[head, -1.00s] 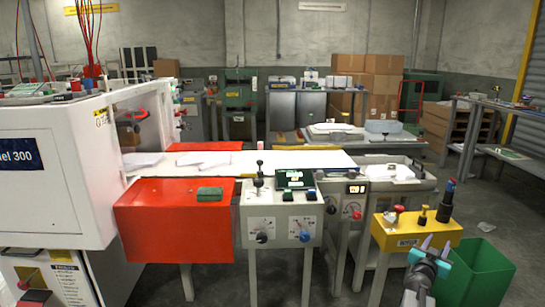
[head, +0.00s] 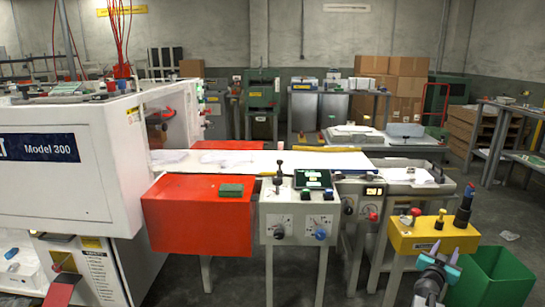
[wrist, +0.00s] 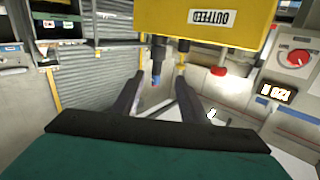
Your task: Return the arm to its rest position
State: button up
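My gripper (head: 445,250) is low at the right of the head view, in front of the yellow outfeed box (head: 415,236) and left of the green bin. Its two fingers are apart, with nothing between them that I can see. In the wrist view my gripper (wrist: 157,98) also shows open, its dark fingers spread. There the yellow box (wrist: 160,22) appears upside down beyond the fingertips, its knobs pointing down the picture. I cannot tell the exact gap between fingers and box.
The green bin (head: 494,277) stands on the floor beside the yellow box. A control panel with knobs (head: 300,222) and a red guard (head: 197,222) are to the left, by the white machine (head: 60,165). Open floor lies behind and right of the bin.

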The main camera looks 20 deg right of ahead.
jog(key=w+a+f+n+t+y+p, duration=0.1)
jog(key=w+a+f+n+y+p, duration=0.15)
jog(key=w+a, duration=0.4)
jog(key=w+a+f+n+t+y+p, duration=0.1)
jog(key=w+a+f+p, duration=0.2)
jog(key=a, duration=0.7)
jog(key=w+a+f+n+t+y+p, duration=0.1)
jog(key=w+a+f+n+y+p, duration=0.1)
jog(key=w+a, duration=0.45)
jog(key=s+a+f+n+g+y+p, duration=0.15)
jog(key=a+f+n+y+p, duration=0.35)
jog(key=a, duration=0.9)
jog(key=s+a+f+n+g+y+p, duration=0.1)
jog(key=s+a+f+y, duration=0.15)
jog(key=a+f, duration=0.75)
jog(key=s+a+f+n+g+y+p, duration=0.1)
jog(key=s+a+f+g+y+p, duration=0.15)
jog(key=s+a, duration=0.65)
jog(key=s+a+f+n+g+y+p, duration=0.1)
jog(key=s+a+f+n+g, duration=0.15)
jog(key=s+a, duration=0.55)
jog(key=s+m+g+h+p, duration=0.1)
jog(key=s+g, duration=0.9)
jog(key=s, duration=1.2)
jog(key=shift+a+m, duration=0.45)
jog(key=shift+m, duration=0.35)
